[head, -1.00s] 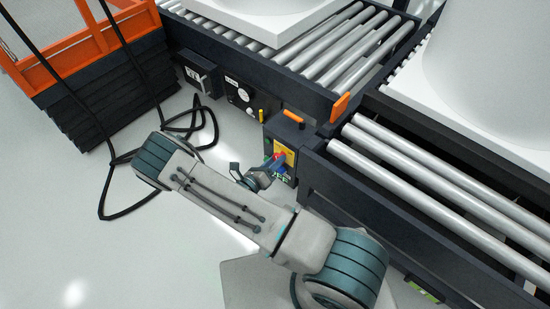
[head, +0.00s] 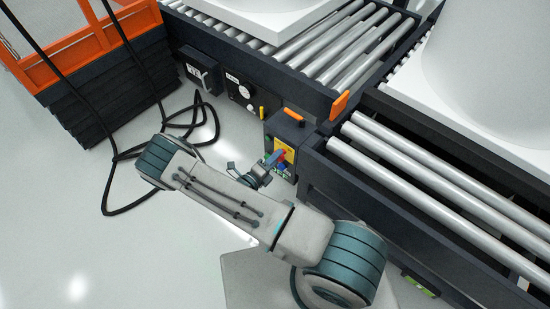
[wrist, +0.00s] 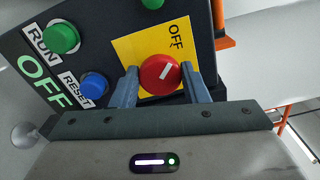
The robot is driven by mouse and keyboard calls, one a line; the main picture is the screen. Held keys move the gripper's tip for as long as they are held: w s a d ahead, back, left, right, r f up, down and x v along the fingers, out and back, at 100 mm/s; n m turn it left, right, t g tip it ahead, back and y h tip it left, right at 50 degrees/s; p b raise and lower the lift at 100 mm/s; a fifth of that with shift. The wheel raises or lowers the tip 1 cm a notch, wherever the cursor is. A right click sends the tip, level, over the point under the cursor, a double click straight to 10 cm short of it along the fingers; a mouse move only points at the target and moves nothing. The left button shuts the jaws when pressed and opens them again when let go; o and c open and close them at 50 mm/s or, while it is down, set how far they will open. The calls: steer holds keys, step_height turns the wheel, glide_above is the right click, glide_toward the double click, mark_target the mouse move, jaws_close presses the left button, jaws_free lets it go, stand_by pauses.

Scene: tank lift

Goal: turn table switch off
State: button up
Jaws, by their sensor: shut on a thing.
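The table switch is a round red knob (wrist: 160,75) with a short white line, on a yellow plate (wrist: 130,48) marked OFF. In the head view the knob (head: 282,153) is small and partly hidden by my gripper. The plate is on the front of a dark control box (head: 284,125). My gripper (wrist: 159,77) is shut on the knob, one blue-grey finger on each side. In the wrist view the knob's white line is slanted, rising to the right. In the head view my gripper (head: 276,159) reaches the box from the left.
A green button (wrist: 61,38) by RUN, a blue RESET button (wrist: 94,87) and another green button sit close to the knob. Roller conveyors (head: 430,190) flank the box. Black cables (head: 190,135) lie on the floor at left, near an orange-railed lift (head: 75,45).

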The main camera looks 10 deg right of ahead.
steer(key=shift+a, duration=0.1)
steer(key=o, duration=1)
steer(key=p+v, duration=0.2)
steer(key=v, duration=1.1)
steer(key=shift+s+a, duration=0.2)
steer(key=shift+a, duration=0.1)
